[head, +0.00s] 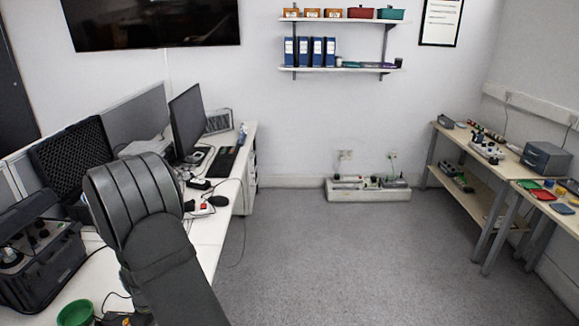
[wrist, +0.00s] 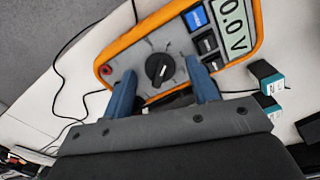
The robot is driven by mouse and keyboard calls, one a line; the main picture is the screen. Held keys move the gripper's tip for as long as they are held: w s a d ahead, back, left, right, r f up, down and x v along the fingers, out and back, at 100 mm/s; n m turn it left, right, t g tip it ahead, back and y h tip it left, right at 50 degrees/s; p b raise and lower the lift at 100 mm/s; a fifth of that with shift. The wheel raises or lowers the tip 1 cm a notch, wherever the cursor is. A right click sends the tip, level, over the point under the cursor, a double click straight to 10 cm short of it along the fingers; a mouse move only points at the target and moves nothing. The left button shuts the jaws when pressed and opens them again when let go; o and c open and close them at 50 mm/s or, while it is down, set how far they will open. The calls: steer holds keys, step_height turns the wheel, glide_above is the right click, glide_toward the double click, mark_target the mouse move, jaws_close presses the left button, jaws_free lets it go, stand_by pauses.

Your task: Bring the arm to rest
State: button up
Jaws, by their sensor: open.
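My gripper (wrist: 162,92) shows in the wrist view with its two blue fingers apart and nothing between them that it grips. It is over an orange-edged grey meter (wrist: 180,45) with a black dial, a red socket and a display reading 0.0 V. I cannot tell whether the fingertips touch the meter. In the head view my grey arm reaches over the white desk on the left, and the gripper itself is hidden there.
The white desk (head: 228,188) holds a monitor (head: 187,120), a keyboard (head: 222,160), a black case (head: 40,255) and a green bowl (head: 75,313). Cables and small teal-and-black boxes (wrist: 268,78) lie near the meter. A workbench (head: 470,150) stands right; the floor (head: 330,260) between is clear.

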steer(key=shift+n, duration=0.5)
steer(key=shift+r, duration=0.35)
step_height(320, 180, up, 7)
steer(key=shift+r, duration=0.2)
steer(key=o, duration=1)
steer(key=w+a+r+m, duration=0.2)
steer(key=a+r+m, duration=0.2)
steer(key=a+m, duration=0.3)
steer(key=w+a+r+m, duration=0.25)
steer(key=a+m, duration=0.35)
steer(key=m, duration=0.3)
step_height(320, 180, down, 9)
steer(key=shift+f, duration=0.1)
